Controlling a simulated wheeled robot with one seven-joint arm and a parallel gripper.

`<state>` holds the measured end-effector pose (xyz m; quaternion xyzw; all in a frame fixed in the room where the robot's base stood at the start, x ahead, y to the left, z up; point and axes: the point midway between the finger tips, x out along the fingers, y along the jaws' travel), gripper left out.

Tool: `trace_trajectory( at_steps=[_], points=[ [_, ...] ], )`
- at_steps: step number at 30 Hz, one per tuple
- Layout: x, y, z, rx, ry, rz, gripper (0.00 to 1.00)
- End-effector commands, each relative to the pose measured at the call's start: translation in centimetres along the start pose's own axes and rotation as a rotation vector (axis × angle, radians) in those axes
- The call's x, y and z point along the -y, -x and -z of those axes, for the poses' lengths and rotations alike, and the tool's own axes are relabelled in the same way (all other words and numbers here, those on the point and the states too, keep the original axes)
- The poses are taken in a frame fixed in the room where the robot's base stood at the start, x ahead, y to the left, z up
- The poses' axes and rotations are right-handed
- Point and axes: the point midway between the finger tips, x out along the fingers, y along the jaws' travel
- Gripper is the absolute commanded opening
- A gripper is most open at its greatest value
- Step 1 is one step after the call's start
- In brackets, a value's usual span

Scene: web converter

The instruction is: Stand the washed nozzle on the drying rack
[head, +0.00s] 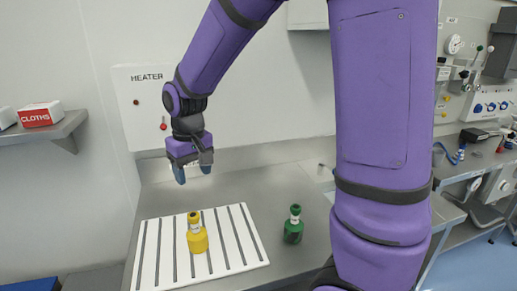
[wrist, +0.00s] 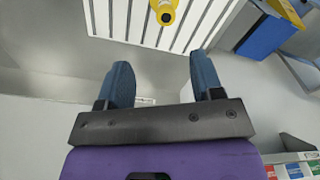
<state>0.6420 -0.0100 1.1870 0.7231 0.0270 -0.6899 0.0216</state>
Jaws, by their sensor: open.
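A yellow nozzle (head: 197,234) stands upright on the white slatted drying rack (head: 150,272) on the grey bench. A green nozzle (head: 293,226) stands upright on the bench to the right of the rack; which nozzle is the washed one cannot be told. My gripper (head: 193,174) is open and empty, above and behind the rack and apart from the yellow nozzle. In the wrist view the gripper's blue fingers (wrist: 160,78) are spread apart; the yellow nozzle (wrist: 163,10) and the rack (wrist: 128,22) lie beyond their tips. The green nozzle does not show there.
A heater panel (head: 140,100) is on the wall behind the bench. A shelf (head: 50,132) with a red cloths box (head: 41,115) is at left. The bench (head: 250,182) is clear behind the rack. My arm hides part of the bench's right side.

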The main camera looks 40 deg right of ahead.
Motion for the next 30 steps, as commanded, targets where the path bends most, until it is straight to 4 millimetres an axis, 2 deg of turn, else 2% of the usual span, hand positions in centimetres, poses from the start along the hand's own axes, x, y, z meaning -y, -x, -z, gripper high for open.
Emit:
trace_trajectory(
  at_steps=[1, 6, 15, 24, 30],
  points=[
    [-0.4, 1.5, -0.9, -0.026, -0.005, 0.003, 0.6],
    [-1.6, 5.5, -4.2, -0.101, -0.016, 0.008, 0.6],
    [-3.2, 10.6, -10.8, -0.23, -0.038, 0.006, 0.6],
    [-4.1, 13.4, -17.5, -0.353, -0.057, -0.009, 0.6],
    [-4.3, 13.9, -20.2, -0.403, -0.066, -0.018, 0.6]
  ],
)
